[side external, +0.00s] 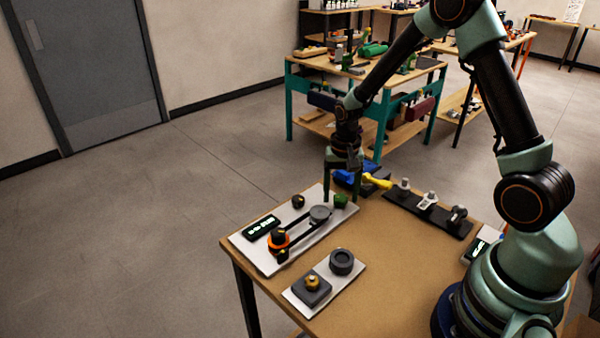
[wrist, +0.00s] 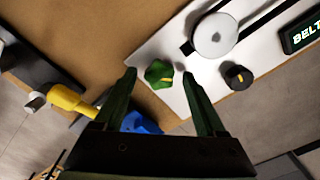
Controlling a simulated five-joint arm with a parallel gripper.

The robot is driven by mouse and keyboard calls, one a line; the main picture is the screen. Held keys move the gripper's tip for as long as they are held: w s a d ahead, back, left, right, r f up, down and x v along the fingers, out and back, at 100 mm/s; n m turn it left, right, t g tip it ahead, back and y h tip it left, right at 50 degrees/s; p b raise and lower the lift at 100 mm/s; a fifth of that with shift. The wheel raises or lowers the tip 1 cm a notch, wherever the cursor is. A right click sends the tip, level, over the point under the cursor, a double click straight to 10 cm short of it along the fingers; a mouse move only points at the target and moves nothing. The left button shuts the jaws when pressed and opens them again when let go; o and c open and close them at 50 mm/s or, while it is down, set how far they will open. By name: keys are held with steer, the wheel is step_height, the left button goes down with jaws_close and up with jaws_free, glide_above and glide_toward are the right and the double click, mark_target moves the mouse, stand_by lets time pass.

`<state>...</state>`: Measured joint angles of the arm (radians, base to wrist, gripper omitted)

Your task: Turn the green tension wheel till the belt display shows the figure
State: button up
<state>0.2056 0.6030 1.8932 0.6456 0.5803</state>
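The green tension wheel (side external: 340,201) is a small faceted knob at the far right end of a white panel (side external: 262,257). In the wrist view the wheel (wrist: 159,74) shows a yellow mark and lies between and beyond my fingertips. My gripper (side external: 341,196) points down over that end of the panel. In the wrist view my gripper (wrist: 158,72) is open, with a gap on both sides of the wheel and no visible contact. The belt display (side external: 262,227) is black with lit characters too small to read; the wrist view shows only "BELT" on the display (wrist: 302,32).
A grey pulley (side external: 320,214), a belt, a black knob (side external: 298,201) and an orange-ringed part (side external: 278,240) share the panel. A second plate (side external: 322,292) is nearer the front. A yellow-handled tool (side external: 377,182) and a black rack (side external: 428,214) lie to the right.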

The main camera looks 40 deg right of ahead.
steer(key=shift+r, duration=0.1)
step_height(320, 180, up, 12)
stand_by(0.6)
stand_by(1.4)
step_height(320, 180, up, 7)
steer(key=n+t, duration=0.2)
steer(key=n, duration=0.2)
glide_above(340, 196)
steer(key=s+a, duration=0.4)
steer(key=s+a+r+n+t, duration=0.3)
steer(key=s+a+n, duration=0.1)
steer(key=s, duration=0.3)
steer(key=shift+s+a+r+n+t, duration=0.2)
steer(key=shift+s+r+n+t, duration=0.1)
steer(key=shift+n, duration=0.2)
